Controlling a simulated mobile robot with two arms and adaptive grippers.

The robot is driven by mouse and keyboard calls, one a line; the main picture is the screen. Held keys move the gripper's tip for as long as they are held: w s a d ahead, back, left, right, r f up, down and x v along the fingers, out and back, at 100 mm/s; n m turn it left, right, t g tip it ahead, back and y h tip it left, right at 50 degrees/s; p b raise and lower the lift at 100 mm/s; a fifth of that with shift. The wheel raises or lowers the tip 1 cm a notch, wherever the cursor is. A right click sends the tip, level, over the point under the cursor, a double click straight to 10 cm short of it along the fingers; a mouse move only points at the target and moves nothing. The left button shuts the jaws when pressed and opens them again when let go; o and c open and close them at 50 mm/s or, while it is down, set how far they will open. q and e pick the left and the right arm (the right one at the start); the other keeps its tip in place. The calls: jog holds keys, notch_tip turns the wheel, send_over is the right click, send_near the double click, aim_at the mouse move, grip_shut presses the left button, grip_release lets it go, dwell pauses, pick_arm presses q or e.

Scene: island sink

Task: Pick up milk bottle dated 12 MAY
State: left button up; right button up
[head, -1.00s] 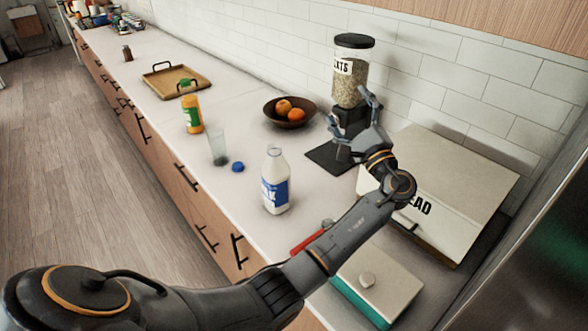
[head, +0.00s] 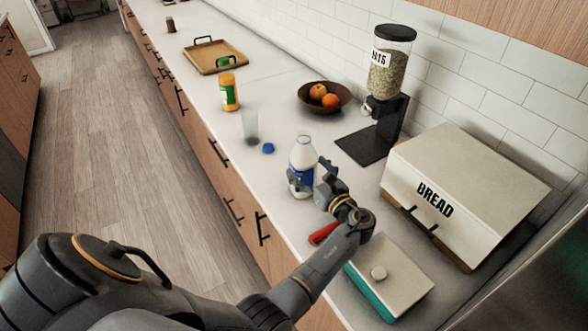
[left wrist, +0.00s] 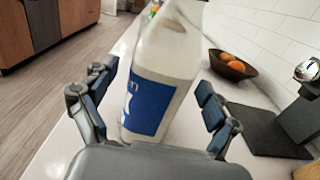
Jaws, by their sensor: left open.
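A milk bottle (head: 303,158) with a white body and a blue label stands upright on the counter, and it has no cap on. A blue cap (head: 268,148) lies on the counter to its left. My left gripper (head: 312,180) is open at the bottle. In the left wrist view the bottle (left wrist: 163,75) stands between the two open fingers (left wrist: 153,105), with a gap on the right side. No date can be read on the visible label. My right gripper is not in view.
A glass (head: 250,126) and an orange-yellow bottle (head: 229,92) stand left of the milk. Behind are a fruit bowl (head: 308,103) and an oats dispenser (head: 388,75). A bread box (head: 470,180), a teal-and-cream box (head: 385,262) and a red item (head: 323,233) lie nearer.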

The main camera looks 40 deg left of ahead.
pick_arm(q)
jog(key=shift+b+x, duration=0.45)
jog(key=shift+x, duration=0.7)
jog(key=b+x, duration=0.1)
jog(key=x, duration=0.2)
jog(key=shift+w+a+f, duration=0.15)
jog(key=shift+w+a, duration=0.05)
jog(key=shift+a, duration=0.1)
jog(key=shift+w+a, duration=0.1)
jog(key=shift+a, duration=0.05)
jog(key=c, duration=1.1)
jog(key=shift+c, duration=0.9)
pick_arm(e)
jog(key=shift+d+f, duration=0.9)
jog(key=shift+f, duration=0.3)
pick_arm(q)
jog(key=shift+c, duration=0.6)
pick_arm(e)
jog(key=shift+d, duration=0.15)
